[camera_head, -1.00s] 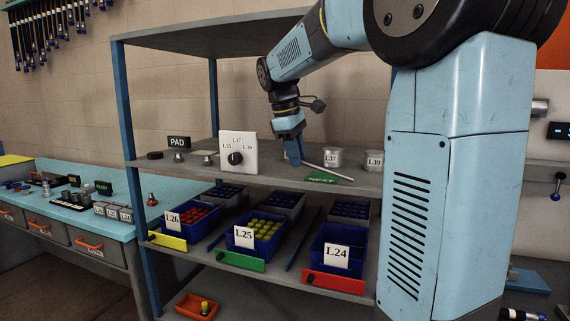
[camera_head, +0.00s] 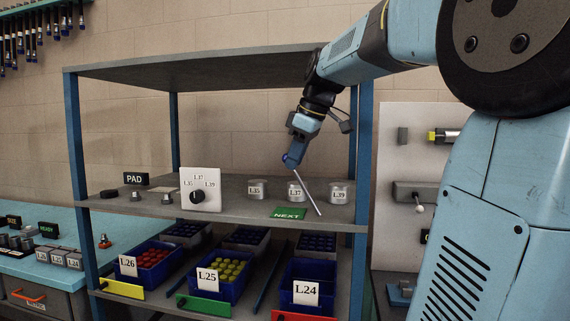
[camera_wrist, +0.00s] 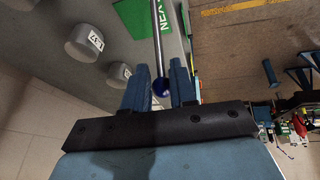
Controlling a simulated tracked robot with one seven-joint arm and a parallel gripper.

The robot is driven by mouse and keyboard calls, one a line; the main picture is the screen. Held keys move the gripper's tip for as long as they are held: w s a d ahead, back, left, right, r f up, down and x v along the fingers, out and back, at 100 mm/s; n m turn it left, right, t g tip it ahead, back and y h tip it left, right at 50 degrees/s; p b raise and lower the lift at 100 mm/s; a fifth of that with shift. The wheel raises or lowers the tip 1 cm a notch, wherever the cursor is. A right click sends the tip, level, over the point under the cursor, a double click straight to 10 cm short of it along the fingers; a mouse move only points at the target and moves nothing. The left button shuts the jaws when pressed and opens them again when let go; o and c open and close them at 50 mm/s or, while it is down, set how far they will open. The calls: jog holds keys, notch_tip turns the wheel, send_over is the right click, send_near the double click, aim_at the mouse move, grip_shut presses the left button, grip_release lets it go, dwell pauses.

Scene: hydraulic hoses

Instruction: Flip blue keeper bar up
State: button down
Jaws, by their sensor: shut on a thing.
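My gripper (camera_head: 290,160) is over the upper shelf, with its two blue fingers closed around the end of a thin grey rod (camera_head: 310,192). The rod slants down and right past the front of the L37 canister. In the wrist view the rod (camera_wrist: 158,40) runs away from between the fingers (camera_wrist: 160,88), with a dark blue ball at its near end. I cannot tell whether its far tip touches the shelf. I cannot surely pick out a blue keeper bar.
The upper shelf (camera_head: 240,213) holds a dial panel (camera_head: 200,189), L35 (camera_head: 257,189), L37 (camera_head: 295,194) and L39 (camera_head: 339,194) canisters, and a green NEXT sign (camera_head: 289,213). Blue bins fill the lower shelf. A blue post (camera_head: 363,150) stands right of my gripper.

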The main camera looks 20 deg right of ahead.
jog(key=shift+s+d+r, duration=0.2)
jog(key=shift+s+d, duration=0.15)
jog(key=shift+d, duration=0.15)
jog(key=shift+s+d+r, duration=0.2)
jog(key=shift+s+d, duration=0.1)
jog(key=shift+d, duration=0.15)
jog(key=c, duration=0.9)
grip_release()
jog(key=shift+f, duration=0.1)
jog(key=shift+a, duration=0.1)
